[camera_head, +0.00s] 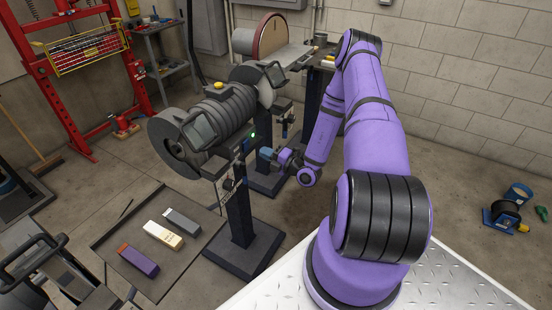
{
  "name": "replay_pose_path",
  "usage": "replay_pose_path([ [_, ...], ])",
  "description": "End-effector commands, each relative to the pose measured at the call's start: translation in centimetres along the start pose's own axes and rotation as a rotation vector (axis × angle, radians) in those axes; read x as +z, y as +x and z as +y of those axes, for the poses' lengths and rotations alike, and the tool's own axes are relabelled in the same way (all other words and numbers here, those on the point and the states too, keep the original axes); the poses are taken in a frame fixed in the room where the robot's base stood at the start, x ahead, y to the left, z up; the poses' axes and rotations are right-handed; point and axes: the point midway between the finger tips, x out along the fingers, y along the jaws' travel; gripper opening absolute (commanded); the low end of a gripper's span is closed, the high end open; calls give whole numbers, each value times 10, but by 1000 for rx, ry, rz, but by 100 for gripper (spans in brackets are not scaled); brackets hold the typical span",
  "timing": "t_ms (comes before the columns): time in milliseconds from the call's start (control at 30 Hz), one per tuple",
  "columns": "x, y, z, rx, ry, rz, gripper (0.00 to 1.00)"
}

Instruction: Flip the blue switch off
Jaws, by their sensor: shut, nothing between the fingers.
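My gripper (267,154) is at the end of the purple arm, beside the pedestal grinder (216,122). It looks shut and empty, with its bluish tip pointing left at the grinder's front, just right of the stand's post. A small green light (252,135) glows on the grinder's front, just above and left of the gripper. I cannot clearly make out the blue switch; it is too small or hidden near the gripper. I cannot tell whether the tip touches anything.
A dark mat (186,282) with several small boxes lies on the floor at left. A disc sander (272,35) stands on a bench behind the grinder. A red press frame (50,70) is at far left.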

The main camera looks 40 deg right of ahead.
Motion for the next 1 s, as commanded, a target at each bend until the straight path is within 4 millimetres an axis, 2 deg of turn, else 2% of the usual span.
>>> replay_pose_path([
  [33,-1,11,0,1,-1,3,0],
  [200,0,37,0,0,-1,2,0],
  [400,0,55,0,-1,-2,1,0],
  [1000,0,63,1,0,-1,-1,0],
])
